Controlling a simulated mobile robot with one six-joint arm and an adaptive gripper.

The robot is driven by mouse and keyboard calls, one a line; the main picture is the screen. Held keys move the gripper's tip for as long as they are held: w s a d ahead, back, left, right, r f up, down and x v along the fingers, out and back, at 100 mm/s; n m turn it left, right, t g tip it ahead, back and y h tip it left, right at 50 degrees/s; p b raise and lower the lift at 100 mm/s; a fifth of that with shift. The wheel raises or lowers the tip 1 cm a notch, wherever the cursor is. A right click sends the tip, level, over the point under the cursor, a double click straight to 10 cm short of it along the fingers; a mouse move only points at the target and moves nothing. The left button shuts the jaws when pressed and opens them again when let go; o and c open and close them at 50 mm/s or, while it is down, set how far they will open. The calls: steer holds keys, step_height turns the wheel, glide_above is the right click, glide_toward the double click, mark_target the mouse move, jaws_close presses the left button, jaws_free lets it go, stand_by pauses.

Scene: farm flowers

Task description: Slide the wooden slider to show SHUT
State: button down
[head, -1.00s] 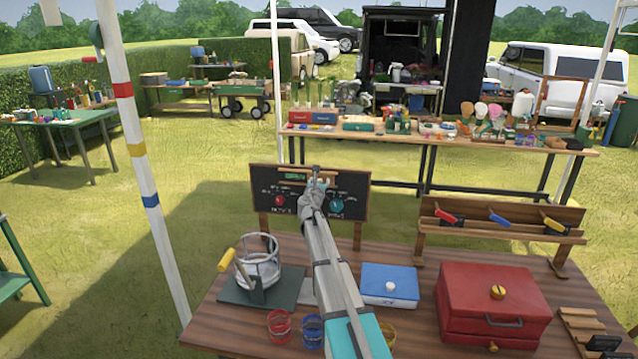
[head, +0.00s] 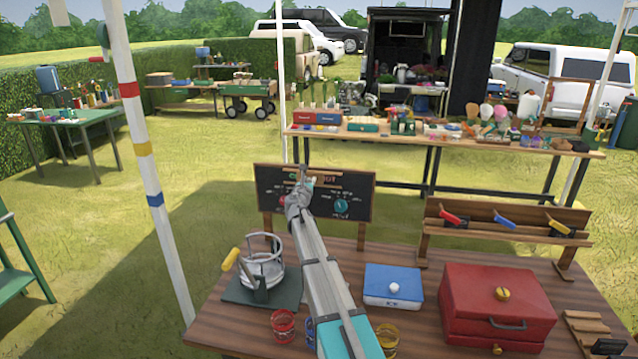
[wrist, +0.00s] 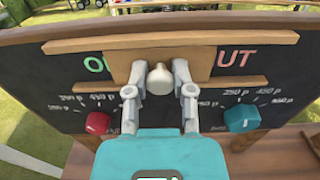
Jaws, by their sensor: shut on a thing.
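The wooden slider (wrist: 120,66) is a plain plate between two wooden rails on a black board (head: 355,205). It sits around the middle of its track. In the wrist view a green "O" shows left of it and a red "UT" right of it; it covers the letters between. A pale round knob (wrist: 160,80) sticks out of the slider. My gripper (wrist: 160,88) has its two fingers shut on the knob, one on each side. In the head view my gripper (head: 304,184) is at the upper middle of the board and hides most of the slider.
Below the track are a red dial (wrist: 98,122) and a teal dial (wrist: 241,118). On the table in front stand a wire-ring stand (head: 262,268), a blue box (head: 394,285), a red chest (head: 498,305) and coloured cups. A rack with coloured handles (head: 505,222) stands at right.

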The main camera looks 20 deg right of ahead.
mark_target(298, 177)
steer(key=w+a, duration=0.1)
steer(key=a, duration=0.1)
steer(key=w+a, duration=0.1)
steer(key=shift+w+a, duration=0.35)
steer(key=shift+w, duration=0.05)
steer(key=shift+c, duration=2.3)
jaws_free()
steer(key=shift+w+a, duration=0.1)
steer(key=shift+s, duration=0.25)
steer(key=shift+s+a, duration=0.3)
steer(key=shift+s, duration=0.2)
steer(key=v, duration=1)
steer(key=shift+s+a, duration=0.2)
steer(key=shift+a, duration=0.1)
